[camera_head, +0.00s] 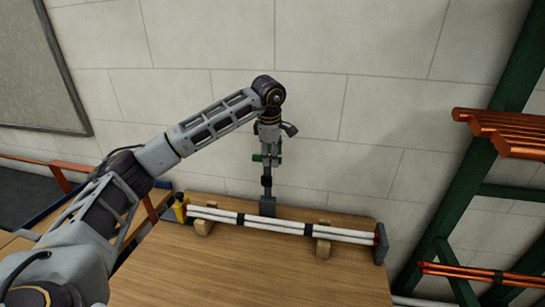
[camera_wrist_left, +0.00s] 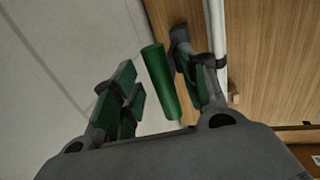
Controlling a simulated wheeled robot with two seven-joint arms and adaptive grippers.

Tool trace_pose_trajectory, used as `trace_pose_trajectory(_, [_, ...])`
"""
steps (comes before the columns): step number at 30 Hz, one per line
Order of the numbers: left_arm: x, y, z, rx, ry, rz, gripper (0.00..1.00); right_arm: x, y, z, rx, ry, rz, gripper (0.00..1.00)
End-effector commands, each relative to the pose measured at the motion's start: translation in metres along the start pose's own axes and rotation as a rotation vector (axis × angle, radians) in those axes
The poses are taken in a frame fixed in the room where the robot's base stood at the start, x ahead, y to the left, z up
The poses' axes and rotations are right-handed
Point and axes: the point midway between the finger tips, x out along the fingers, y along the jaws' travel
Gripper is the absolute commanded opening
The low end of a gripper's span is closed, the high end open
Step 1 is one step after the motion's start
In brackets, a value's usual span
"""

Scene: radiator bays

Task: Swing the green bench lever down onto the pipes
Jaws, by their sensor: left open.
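The green lever handle (camera_wrist_left: 163,82) lies between the two spread fingers of my left gripper (camera_wrist_left: 152,65) in the left wrist view, closer to the right finger. I cannot tell whether a finger touches it. In the head view my left gripper (camera_head: 267,152) is open and points down over the back of the bench; it hides much of the lever. A dark grey mount (camera_head: 267,206) stands below it, behind the pipes. The white pipes (camera_head: 282,228) lie along the bench with dark bands around them; a pipe also shows in the left wrist view (camera_wrist_left: 219,35). My right gripper is out of view.
The wooden bench (camera_head: 235,270) is clear in front of the pipes. Wooden blocks (camera_head: 322,247) support the pipes, with a dark end plate (camera_head: 380,243) at right. A yellow object (camera_head: 180,207) stands at their left end. A green rack (camera_head: 462,190) with copper pipes (camera_head: 505,130) is at right.

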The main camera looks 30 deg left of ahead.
Motion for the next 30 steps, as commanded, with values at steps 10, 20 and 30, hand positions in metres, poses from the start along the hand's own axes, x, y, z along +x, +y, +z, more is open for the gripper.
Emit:
trace_pose_trajectory(10, [0.0088,0.0000,-0.0003,0.000,0.000,0.000,0.44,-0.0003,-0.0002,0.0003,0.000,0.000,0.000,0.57])
trace_pose_trajectory(20, [0.0086,0.0000,-0.0002,0.000,0.000,0.000,0.18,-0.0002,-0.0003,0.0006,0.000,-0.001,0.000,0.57])
trace_pose_trajectory(30, [0.0085,0.0000,-0.0001,0.000,0.000,0.000,0.00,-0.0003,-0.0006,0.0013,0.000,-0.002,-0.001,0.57])
